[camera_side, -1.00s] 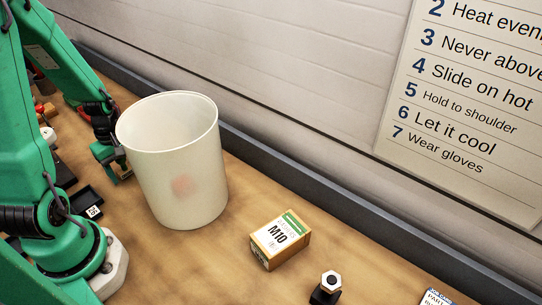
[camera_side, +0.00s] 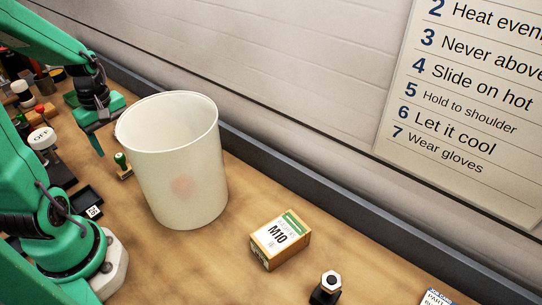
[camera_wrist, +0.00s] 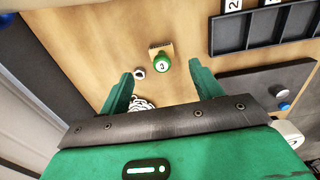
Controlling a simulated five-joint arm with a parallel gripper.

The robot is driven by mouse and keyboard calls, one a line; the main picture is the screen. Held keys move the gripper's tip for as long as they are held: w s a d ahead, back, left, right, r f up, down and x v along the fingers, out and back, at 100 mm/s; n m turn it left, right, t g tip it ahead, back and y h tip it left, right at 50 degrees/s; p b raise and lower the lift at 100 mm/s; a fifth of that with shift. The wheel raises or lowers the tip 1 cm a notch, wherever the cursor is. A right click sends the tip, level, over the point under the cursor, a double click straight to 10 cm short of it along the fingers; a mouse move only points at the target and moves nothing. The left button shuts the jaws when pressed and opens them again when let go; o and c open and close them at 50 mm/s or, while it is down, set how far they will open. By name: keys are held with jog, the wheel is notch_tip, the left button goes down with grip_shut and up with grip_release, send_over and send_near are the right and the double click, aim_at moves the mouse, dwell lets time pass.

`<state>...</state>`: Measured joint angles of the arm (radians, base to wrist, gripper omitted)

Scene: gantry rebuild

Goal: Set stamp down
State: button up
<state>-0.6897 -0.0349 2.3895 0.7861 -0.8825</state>
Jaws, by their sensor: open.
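The stamp, with a green knob and a wooden base, stands upright on the bench just left of the white bin in the side view (camera_side: 122,160). The bin hides part of its right side. In the wrist view the stamp (camera_wrist: 163,64) stands beyond my fingertips, with a pale mark on top of its knob. My gripper (camera_side: 108,143) is above and slightly behind the stamp, apart from it. In the wrist view my gripper (camera_wrist: 160,76) has its two green fingers spread, with nothing held between them.
The tall white bin (camera_side: 180,165) is close beside my gripper. An M10 box (camera_side: 280,240) and a hex-topped part (camera_side: 327,287) are right of it. A black compartment tray (camera_wrist: 265,28) lies near the stamp. Several small items crowd the left. Bare bench lies before the bin.

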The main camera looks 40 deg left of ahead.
jog(key=shift+r, duration=0.95)
jog(key=shift+w, duration=0.1)
jog(key=w+d+r+m+t+y, duration=0.2)
jog(key=w+d+r+m+t, duration=0.35)
jog(key=w+r, duration=0.7)
jog(key=s+d+m+h, duration=0.2)
jog(key=s+d+m, duration=0.9)
jog(key=d+m, duration=0.1)
jog(key=shift+s+f, duration=0.25)
jog(key=shift+s, duration=0.15)
jog(key=shift+d+m, duration=0.1)
jog(key=shift+m, duration=0.15)
